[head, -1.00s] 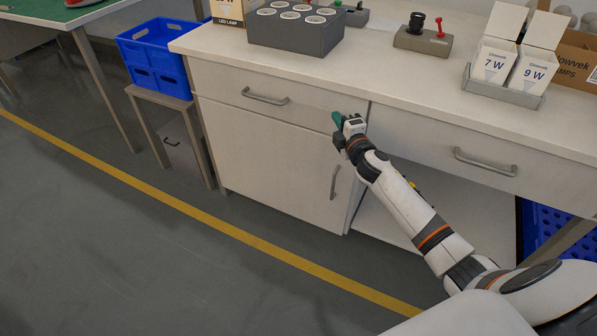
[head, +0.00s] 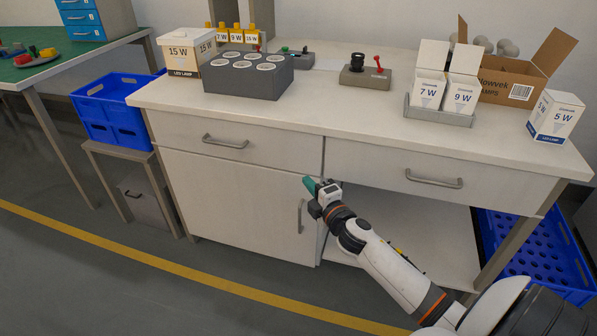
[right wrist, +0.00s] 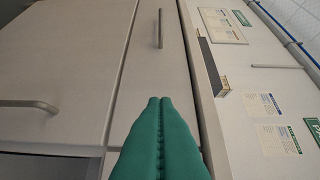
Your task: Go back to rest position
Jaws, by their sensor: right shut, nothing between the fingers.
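My right gripper (head: 310,184) is in front of the white workbench, below the bench top and near the top of the cabinet door (head: 235,205). Its green fingers are shut together with nothing between them, as the right wrist view (right wrist: 160,105) also shows. It appears apart from the door and its upright handle (head: 300,216), though the exact gap is hard to judge. My left gripper is not in view.
The bench top (head: 330,110) carries a grey block with round sockets (head: 248,75), lamp boxes (head: 553,116), a device with a red lever (head: 365,72) and an open carton (head: 520,75). Drawer handles (head: 434,180) stick out. A blue crate (head: 110,108) stands left. The floor in front is clear.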

